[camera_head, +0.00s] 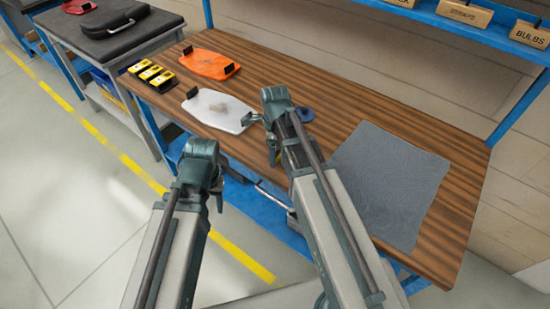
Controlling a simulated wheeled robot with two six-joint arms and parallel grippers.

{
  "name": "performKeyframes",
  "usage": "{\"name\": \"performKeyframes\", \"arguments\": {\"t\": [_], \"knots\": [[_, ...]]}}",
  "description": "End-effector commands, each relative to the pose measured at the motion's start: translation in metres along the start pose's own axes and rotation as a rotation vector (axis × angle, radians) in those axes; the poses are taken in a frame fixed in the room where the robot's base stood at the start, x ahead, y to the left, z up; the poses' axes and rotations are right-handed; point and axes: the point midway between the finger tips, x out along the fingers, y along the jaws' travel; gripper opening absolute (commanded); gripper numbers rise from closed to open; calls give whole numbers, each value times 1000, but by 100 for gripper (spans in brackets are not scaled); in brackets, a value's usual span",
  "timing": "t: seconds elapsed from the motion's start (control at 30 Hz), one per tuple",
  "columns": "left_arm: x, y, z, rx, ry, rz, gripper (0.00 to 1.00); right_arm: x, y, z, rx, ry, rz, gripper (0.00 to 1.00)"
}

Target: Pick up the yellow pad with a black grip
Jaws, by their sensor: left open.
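An orange pad (208,65) with black grips lies toward the back of the wooden bench. A white pad (215,108) with black grips lies nearer, just left of my right arm. My left gripper (217,190) hangs folded by the wrist in front of the bench's front edge, apart from the pads. It is small and partly hidden, and open.
A dark-topped side table (100,45) with a black case (115,23) stands at left. A blue shelf (450,24) with labelled bins is above. Floor at left is free.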

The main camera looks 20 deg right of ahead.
Motion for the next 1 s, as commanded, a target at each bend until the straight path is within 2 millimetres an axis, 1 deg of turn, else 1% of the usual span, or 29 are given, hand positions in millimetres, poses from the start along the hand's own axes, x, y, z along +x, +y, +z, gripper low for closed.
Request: {"name": "performKeyframes", "arguments": {"t": [0.1, 0.13, 0.27, 0.3, 0.37, 0.4, 0.47, 0.5, 0.57, 0.6, 0.87, 1.0], "knots": [[-1, 0, 0, 0, 0, 0, 50, -1, 0, 0, 0, 0, 0, 82], [-1, 0, 0, 0, 0, 0, 50, -1, 0, 0, 0, 0, 0, 81], [-1, 0, 0, 0, 0, 0, 50, -1, 0, 0, 0, 0, 0, 57], [-1, 0, 0, 0, 0, 0, 50, -1, 0, 0, 0, 0, 0, 50], [-1, 0, 0, 0, 0, 0, 50, -1, 0, 0, 0, 0, 0, 39], [-1, 0, 0, 0, 0, 0, 50, -1, 0, 0, 0, 0, 0, 32], [-1, 0, 0, 0, 0, 0, 50, -1, 0, 0, 0, 0, 0, 21], [-1, 0, 0, 0, 0, 0, 50, -1, 0, 0, 0, 0, 0, 14], [-1, 0, 0, 0, 0, 0, 50, -1, 0, 0, 0, 0, 0, 3], [-1, 0, 0, 0, 0, 0, 50, -1, 0, 0, 0, 0, 0, 0], [-2, 0, 0, 0, 0, 0, 50, -2, 0, 0, 0, 0, 0, 0], [-6, -1, 0, 0, 0, 0, 50, -6, -2, -2, 0, 0, 0, 0]]}}
